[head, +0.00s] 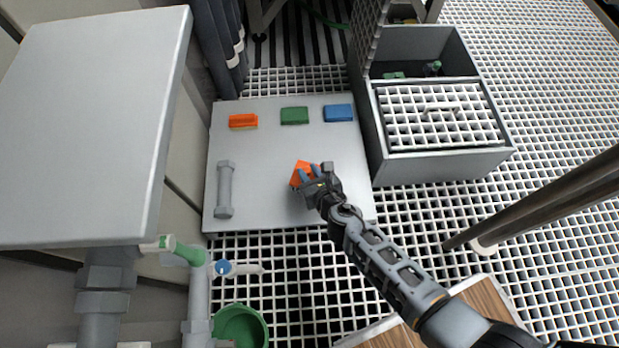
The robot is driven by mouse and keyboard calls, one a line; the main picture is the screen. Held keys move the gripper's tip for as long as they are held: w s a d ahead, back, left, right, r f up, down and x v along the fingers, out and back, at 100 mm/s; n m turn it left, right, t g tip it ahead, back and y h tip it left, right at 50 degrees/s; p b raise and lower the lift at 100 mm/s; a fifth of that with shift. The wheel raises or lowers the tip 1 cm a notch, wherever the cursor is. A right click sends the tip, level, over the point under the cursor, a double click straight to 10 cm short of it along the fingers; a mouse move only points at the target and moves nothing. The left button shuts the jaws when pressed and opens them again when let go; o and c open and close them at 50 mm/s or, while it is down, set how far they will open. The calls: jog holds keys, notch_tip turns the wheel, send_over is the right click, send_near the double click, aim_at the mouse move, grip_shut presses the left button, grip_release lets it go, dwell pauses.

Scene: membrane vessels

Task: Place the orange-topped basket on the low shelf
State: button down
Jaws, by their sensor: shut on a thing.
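My gripper (312,180) is at the lower right of a low, light grey flat surface (265,165), which looks like the low shelf. It is shut on a small orange-topped piece (301,174), which I take to be the orange-topped basket.
Orange (243,120), green (294,115) and blue (338,112) blocks line the surface's back. A grey handle bar (224,190) is at its left. A grey crate (440,168) stands right; a large grey panel (90,120) and pipes (198,300) are left.

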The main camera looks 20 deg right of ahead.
jog(key=shift+f+b, duration=0.35)
jog(key=shift+f, duration=0.45)
jog(key=shift+f, duration=0.15)
jog(key=c, duration=0.9)
grip_release()
